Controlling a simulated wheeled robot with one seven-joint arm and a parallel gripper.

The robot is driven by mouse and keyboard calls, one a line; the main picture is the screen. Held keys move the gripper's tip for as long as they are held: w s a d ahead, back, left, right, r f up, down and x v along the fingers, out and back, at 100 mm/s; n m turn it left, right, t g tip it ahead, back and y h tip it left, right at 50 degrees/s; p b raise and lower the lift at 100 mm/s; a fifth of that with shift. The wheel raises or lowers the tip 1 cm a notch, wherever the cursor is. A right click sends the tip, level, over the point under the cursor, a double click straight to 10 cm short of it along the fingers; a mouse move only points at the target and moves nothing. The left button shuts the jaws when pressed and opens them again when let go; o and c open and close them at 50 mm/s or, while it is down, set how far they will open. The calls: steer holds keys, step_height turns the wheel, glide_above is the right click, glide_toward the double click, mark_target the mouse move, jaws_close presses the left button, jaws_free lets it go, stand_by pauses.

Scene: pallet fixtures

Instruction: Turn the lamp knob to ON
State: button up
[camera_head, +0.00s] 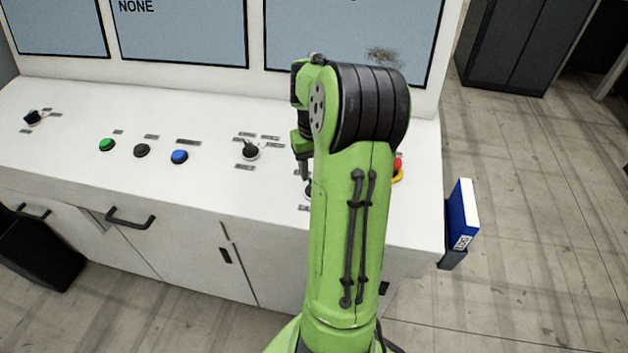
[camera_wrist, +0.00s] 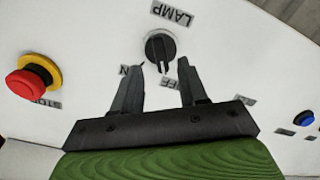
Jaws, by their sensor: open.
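The lamp knob (camera_wrist: 160,47) is round and black with a raised ridge, below the LAMP label (camera_wrist: 172,13) in the wrist view. Its ridge points down in the picture, roughly toward the OFF label (camera_wrist: 178,78); the ON label (camera_wrist: 124,70) is to the left, partly hidden by a finger. My gripper (camera_wrist: 161,65) is open, with its two fingertips just below the knob, one to either side of the ridge's line. I cannot tell whether they touch the panel. In the head view my gripper (camera_head: 304,172) points down at the panel, and my arm hides most of the knob.
A red stop button (camera_wrist: 25,84) on a yellow ring stands left of my gripper in the wrist view. In the head view, another black knob (camera_head: 250,151) and blue (camera_head: 179,156), black (camera_head: 142,150) and green (camera_head: 107,145) buttons lie left on the white console (camera_head: 60,150).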

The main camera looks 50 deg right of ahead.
steer(key=f, duration=0.3)
steer(key=shift+s+a, duration=0.1)
steer(key=shift+a, duration=0.15)
steer(key=shift+d+f, duration=0.1)
steer(key=shift+f, duration=0.3)
jaws_close()
